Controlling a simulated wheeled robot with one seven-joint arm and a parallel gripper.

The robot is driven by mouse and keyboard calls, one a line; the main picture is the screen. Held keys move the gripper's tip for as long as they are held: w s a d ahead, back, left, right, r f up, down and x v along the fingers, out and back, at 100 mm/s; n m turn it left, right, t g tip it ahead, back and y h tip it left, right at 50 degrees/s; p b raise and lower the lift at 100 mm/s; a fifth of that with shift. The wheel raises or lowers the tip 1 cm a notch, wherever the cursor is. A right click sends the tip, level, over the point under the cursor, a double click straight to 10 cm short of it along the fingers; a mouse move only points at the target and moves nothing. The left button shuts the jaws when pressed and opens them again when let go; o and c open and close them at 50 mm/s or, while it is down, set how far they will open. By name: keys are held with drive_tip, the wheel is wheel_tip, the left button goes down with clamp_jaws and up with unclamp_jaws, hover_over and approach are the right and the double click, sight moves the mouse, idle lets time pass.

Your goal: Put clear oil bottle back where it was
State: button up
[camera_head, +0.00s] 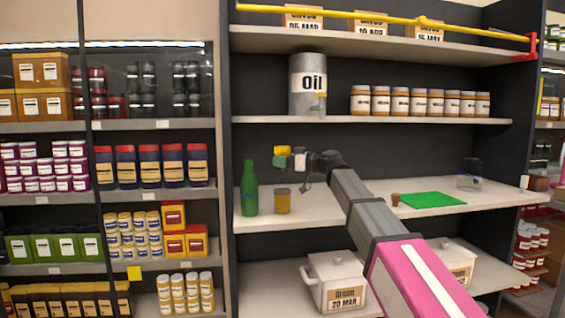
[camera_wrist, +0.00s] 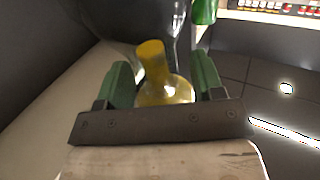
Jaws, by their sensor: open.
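My gripper (camera_head: 283,155) is at the left of the middle shelf, above an amber-filled container (camera_head: 283,200). In the wrist view the green fingers of my gripper (camera_wrist: 163,74) are spread apart. A bottle with yellow content and a yellow neck (camera_wrist: 163,88) shows between them, with a gap on each side. Its lower part is hidden by the gripper body. I cannot tell whether it is the amber container of the head view. A clear, glass-like shape shows behind it. A green bottle (camera_head: 249,190) stands left of the amber container; it also shows in the wrist view (camera_wrist: 205,10).
A green mat (camera_head: 432,200) with a small brown item (camera_head: 395,199) beside it lies right of my arm. A clear container (camera_head: 469,182) stands farther right. A shelf with an oil can (camera_head: 307,85) and several jars is above. A white lidded bin (camera_head: 333,280) stands below.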

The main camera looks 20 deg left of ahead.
drive_tip(key=d, duration=1.2)
drive_tip(key=shift+w, duration=0.15)
